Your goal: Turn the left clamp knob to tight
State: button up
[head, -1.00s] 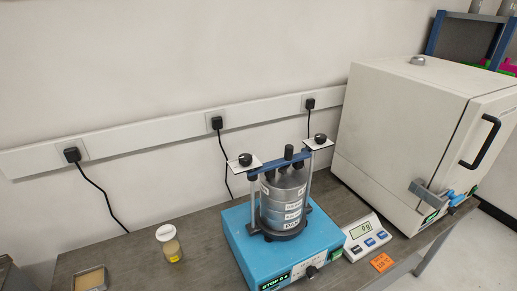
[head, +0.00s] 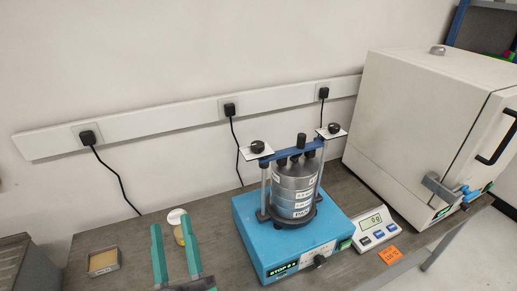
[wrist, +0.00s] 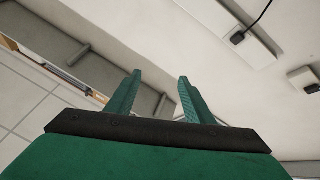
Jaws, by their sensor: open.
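The left clamp knob (head: 257,147) is a small black knob on a white plate at the left end of the blue clamp bar (head: 292,152). The right clamp knob (head: 334,128) sits on a like plate at the bar's other end. Below the bar a stack of grey sieves (head: 294,192) stands on the blue shaker (head: 290,241). My gripper (head: 174,236) has green fingers, is open and empty, and is low and left of the shaker, apart from the knob. In the wrist view its fingers (wrist: 154,97) stand apart with nothing between them.
A jar (head: 178,222) stands partly hidden behind my fingers. A small tray (head: 102,262) lies at left. A scale (head: 374,229), an orange tag (head: 391,254) and a large white oven (head: 425,125) are at right. Black cables hang from the wall rail (head: 170,125).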

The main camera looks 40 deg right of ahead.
jog(key=w+d+r+n+t+y, duration=0.1)
jog(key=d+r+n+t+y, duration=0.2)
jog(key=r+n, duration=0.65)
jog(key=w+d+r+n+t+y, duration=0.1)
jog(key=w+d+r+n+y, duration=0.3)
jog(key=r+n, duration=0.6)
jog(key=n+g+h, duration=0.4)
jog(key=n+g, duration=0.5)
jog(key=n, duration=0.4)
send_near(261, 148)
jog(key=w, duration=0.1)
jog(key=x, duration=1.1)
jog(key=shift+r, duration=0.1)
jog(key=c, duration=1.1)
